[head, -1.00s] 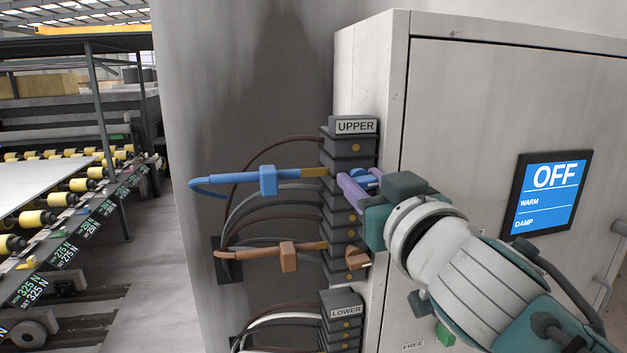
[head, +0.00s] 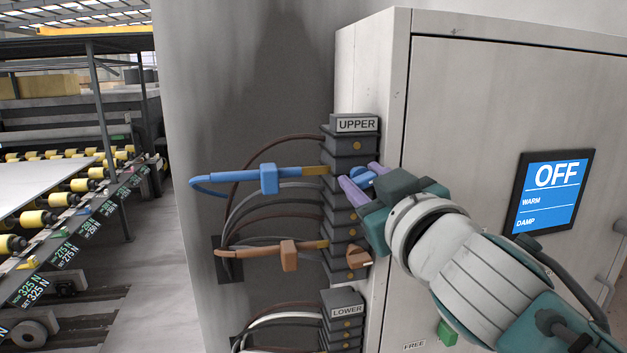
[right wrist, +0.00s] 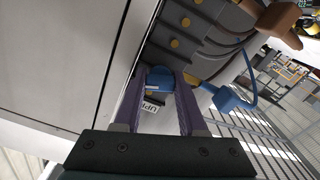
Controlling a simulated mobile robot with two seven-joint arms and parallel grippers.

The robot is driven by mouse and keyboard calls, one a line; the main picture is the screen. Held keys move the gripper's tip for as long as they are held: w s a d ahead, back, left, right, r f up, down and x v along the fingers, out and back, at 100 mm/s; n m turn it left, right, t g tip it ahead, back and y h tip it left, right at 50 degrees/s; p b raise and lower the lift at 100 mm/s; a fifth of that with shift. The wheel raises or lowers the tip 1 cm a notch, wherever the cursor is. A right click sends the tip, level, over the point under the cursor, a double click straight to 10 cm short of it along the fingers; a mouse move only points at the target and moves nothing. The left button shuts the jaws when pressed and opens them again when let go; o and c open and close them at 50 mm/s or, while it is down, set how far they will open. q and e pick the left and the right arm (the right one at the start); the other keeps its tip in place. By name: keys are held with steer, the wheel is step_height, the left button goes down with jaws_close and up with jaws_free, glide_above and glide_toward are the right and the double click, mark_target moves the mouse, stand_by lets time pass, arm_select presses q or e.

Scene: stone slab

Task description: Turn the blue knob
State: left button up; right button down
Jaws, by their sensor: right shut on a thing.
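The blue knob (head: 361,178) sits on the upper stack of dark terminal blocks, beside the grey cabinet. My right gripper (head: 358,175) is at it, with one purple finger on each side. In the right wrist view the blue knob (right wrist: 159,77) lies between the fingertips of my right gripper (right wrist: 160,76), which is shut on it. A small white mark shows on the knob's face. Part of the knob is hidden by the fingers. My left gripper is not in view.
A blue plug (head: 268,179) with its cable reaches the stack left of the knob. A brown plug (head: 289,255) and a brown knob (head: 359,258) are lower. The cabinet (head: 470,110) stands close on the right; its screen (head: 551,190) reads OFF, WARM, DAMP.

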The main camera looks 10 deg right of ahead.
steer(key=n, duration=1.2)
steer(key=shift+n, duration=0.4)
steer(key=n, duration=0.6)
steer(key=n+p, duration=0.1)
steer(key=n, duration=0.3)
steer(key=shift+n, duration=0.3)
steer(key=shift+n+p, duration=0.4)
steer(key=shift+n, duration=1)
steer(key=c, duration=0.8)
jaws_free()
steer(key=shift+o, duration=0.2)
steer(key=shift+f, duration=0.1)
